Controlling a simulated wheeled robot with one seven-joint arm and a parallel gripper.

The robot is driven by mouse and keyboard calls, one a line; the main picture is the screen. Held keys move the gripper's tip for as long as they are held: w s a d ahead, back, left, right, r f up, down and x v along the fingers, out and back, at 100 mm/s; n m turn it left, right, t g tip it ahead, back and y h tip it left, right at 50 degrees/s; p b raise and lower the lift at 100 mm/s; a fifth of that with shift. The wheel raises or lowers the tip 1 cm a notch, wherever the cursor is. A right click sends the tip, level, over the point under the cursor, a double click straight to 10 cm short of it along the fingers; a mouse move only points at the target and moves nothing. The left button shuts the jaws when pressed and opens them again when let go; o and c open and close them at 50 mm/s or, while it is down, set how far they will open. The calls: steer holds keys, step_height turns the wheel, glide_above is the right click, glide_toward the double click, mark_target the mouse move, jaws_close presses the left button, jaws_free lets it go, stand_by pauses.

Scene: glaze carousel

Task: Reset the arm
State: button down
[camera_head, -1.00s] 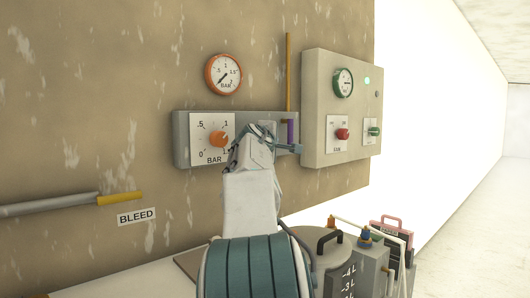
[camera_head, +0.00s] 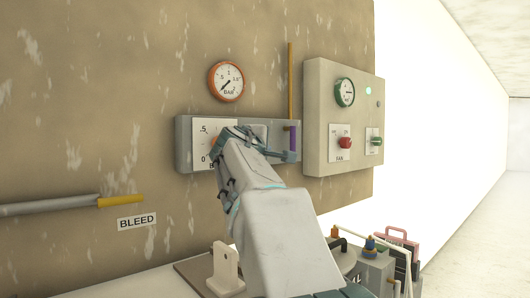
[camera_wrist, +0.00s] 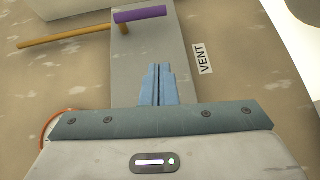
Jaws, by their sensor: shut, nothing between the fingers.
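My gripper (camera_wrist: 158,84) is shut and empty in the wrist view, its blue fingers together in front of the grey panel. In the head view my gripper (camera_head: 240,133) is in front of the grey wall panel (camera_head: 184,150) and partly covers its white dial plate and orange knob (camera_head: 213,142). A purple handle (camera_head: 293,138) is at the panel's right end. It also shows in the wrist view (camera_wrist: 140,15), beyond the fingertips and apart from them.
An orange gauge (camera_head: 226,81) is above the panel. A beige box (camera_head: 315,115) with a red knob (camera_head: 345,143) and a green knob (camera_head: 376,141) is to the right. A BLEED label (camera_head: 137,221) and a yellow-tipped pipe (camera_head: 120,200) are at left. A VENT label (camera_wrist: 204,57) shows too.

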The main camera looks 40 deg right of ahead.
stand_by(0.3)
steer(key=s+a+f+m+g+y+p, duration=0.2)
steer(key=s+a+f+y+p, duration=0.15)
steer(key=a+p, duration=0.55)
steer(key=s+a+f+m+g+y+p, duration=0.1)
steer(key=s+a+f+m+y+p, duration=0.15)
steer(key=a+y+p, duration=0.65)
steer(key=s+a+f+m+g+p, duration=0.1)
steer(key=s+a+g+p, duration=0.1)
steer(key=s+a+p, duration=0.4)
steer(key=s+a+f+m+g+y+p, duration=0.1)
steer(key=s+a+f+g+p, duration=0.1)
steer(key=s+a+p, duration=0.4)
steer(key=s+p, duration=0.4)
steer(key=p, duration=0.1)
steer(key=shift+s+a+f+g, duration=0.2)
steer(key=shift+g, duration=0.1)
steer(key=shift+d+m, duration=0.15)
steer(key=shift+m, duration=0.2)
